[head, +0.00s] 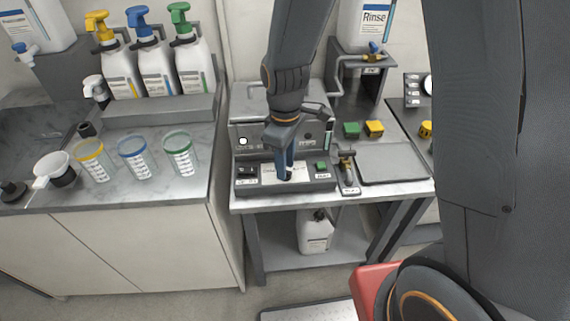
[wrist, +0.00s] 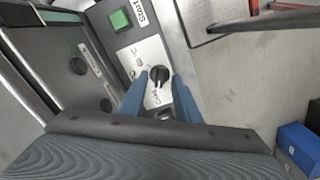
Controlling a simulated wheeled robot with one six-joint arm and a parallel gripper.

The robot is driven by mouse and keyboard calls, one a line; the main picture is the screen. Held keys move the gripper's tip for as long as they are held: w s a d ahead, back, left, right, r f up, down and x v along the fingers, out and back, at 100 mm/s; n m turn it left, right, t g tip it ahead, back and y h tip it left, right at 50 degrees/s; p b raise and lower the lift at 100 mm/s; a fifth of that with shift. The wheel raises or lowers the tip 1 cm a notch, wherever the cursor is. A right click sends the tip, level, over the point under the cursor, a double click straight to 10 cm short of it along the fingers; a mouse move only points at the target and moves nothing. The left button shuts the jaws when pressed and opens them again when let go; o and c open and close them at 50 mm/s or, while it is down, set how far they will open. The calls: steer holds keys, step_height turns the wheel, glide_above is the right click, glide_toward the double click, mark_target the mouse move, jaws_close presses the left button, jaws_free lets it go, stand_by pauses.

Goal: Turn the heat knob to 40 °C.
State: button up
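The heat knob (wrist: 158,87) is a dark round dial with a white mark, set on a pale label plate (wrist: 150,52) of the machine's front panel. The plate's printed settings are only partly readable. My gripper (wrist: 160,74) points down at the panel, its two blue fingers on either side of the knob with visible gaps, so it looks open. Contact with the knob is not visible. In the head view my gripper (head: 285,172) stands over the middle of the panel (head: 312,186) and hides the knob.
A green start button (head: 321,166) is right of the plate, and a black switch (head: 247,171) is at the left. A lever-like tool (head: 347,168) stands just right of the panel. A grey tray (head: 393,164) lies farther right.

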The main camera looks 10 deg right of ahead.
steer(key=shift+f, duration=0.45)
jaws_close()
steer(key=m+p, duration=0.2)
steer(key=m, duration=0.3)
steer(key=shift+m, duration=0.3)
steer(key=m+p, duration=0.2)
steer(key=m, duration=0.4)
stand_by(0.5)
